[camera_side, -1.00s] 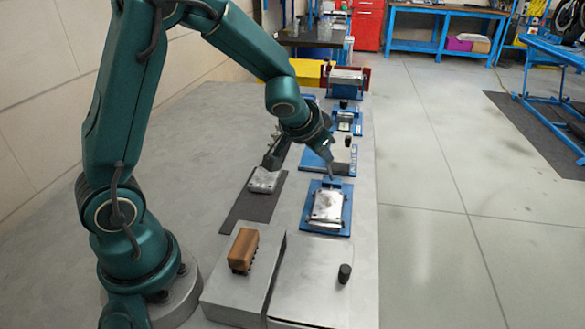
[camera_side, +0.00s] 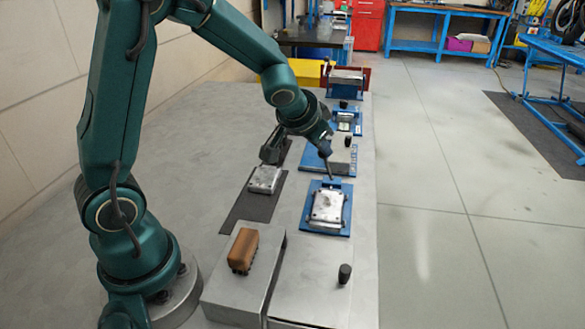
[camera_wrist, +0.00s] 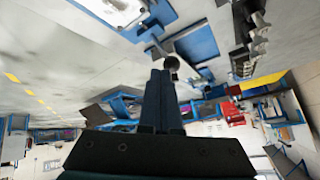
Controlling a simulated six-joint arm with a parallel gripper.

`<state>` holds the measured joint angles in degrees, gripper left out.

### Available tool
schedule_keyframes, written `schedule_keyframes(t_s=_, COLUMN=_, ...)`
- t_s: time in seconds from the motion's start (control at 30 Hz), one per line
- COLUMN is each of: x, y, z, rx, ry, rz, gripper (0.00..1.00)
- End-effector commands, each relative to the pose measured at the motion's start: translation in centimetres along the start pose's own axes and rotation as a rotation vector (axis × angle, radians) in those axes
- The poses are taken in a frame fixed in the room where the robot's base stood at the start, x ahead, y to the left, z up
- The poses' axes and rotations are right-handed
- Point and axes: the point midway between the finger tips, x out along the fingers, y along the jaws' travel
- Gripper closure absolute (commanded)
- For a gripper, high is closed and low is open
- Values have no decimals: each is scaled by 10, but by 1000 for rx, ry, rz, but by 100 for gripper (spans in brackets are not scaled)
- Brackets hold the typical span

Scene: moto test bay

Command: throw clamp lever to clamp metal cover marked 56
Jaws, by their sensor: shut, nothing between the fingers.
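A silver metal cover (camera_side: 328,205) lies on a blue fixture plate (camera_side: 312,222) near the right edge of the bench. A second metal cover (camera_side: 265,179) lies on a dark mat to its left. No marking 56 is legible on either. My gripper (camera_side: 331,176) points down at the far end of the blue fixture; contact with it cannot be told. In the wrist view my fingers (camera_wrist: 160,78) are together and empty. A dark round knob (camera_wrist: 172,62) shows just past their tips. A clamp lever is not clearly distinguishable.
More blue fixtures stand behind, one with a black knob (camera_side: 347,140). A brown block (camera_side: 243,249) sits on a grey box (camera_side: 228,296) in front, beside another black knob (camera_side: 345,273). Bare bench lies to the left.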

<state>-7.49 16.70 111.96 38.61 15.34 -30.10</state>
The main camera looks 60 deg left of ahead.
Motion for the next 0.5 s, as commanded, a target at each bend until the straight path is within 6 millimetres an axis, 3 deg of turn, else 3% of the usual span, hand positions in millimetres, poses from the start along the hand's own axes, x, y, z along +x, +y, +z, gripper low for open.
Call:
schedule_keyframes(t_s=0.2, x=-5, y=8, z=-1, rx=3, ry=1, rz=3, gripper=100)
schedule_keyframes(t_s=0.43, x=-26, y=37, z=-2, rx=7, ry=6, rz=5, gripper=100)
schedule_keyframes(t_s=0.5, x=-36, y=29, z=3, rx=-2, ry=4, rz=-1, gripper=100)
